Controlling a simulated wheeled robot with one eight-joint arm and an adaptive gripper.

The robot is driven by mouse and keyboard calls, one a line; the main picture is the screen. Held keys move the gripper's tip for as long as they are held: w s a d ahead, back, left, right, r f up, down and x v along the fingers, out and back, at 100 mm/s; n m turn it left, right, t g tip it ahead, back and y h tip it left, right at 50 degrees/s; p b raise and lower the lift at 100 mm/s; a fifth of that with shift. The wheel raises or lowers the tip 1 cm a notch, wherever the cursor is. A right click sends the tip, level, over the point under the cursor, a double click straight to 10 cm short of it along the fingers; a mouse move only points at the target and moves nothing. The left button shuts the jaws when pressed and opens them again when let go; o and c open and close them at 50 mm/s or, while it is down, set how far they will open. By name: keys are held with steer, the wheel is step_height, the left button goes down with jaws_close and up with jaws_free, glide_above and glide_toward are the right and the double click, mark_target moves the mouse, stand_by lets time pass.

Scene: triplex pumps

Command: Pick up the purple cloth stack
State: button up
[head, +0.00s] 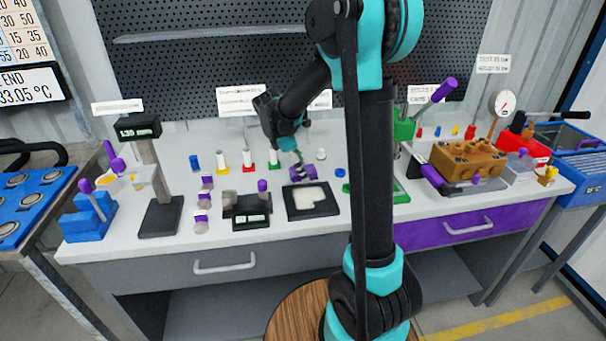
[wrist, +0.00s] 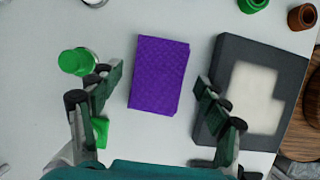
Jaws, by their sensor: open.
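The purple cloth stack (wrist: 159,74) lies on the white bench top as a flat rectangle, slightly tilted in the wrist view. In the head view the purple cloth stack (head: 303,174) is partly hidden behind my gripper. My gripper (wrist: 160,82) is open and empty, with one finger on each side of the cloth stack and a gap on both sides. In the head view my gripper (head: 297,160) is just over the cloth, pointing down. I cannot tell its exact height above the bench.
A black tray with a white pad (wrist: 218,130) lies close to the right finger. A green capped piece (wrist: 76,61) stands by the left finger. A green part (wrist: 252,4) and a brown part (wrist: 302,17) are at the upper right. The bench (head: 110,242) is crowded with small fittings.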

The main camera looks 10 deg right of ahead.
steer(key=c, duration=1)
steer(key=shift+c, duration=0.2)
step_height(320, 180, up, 20)
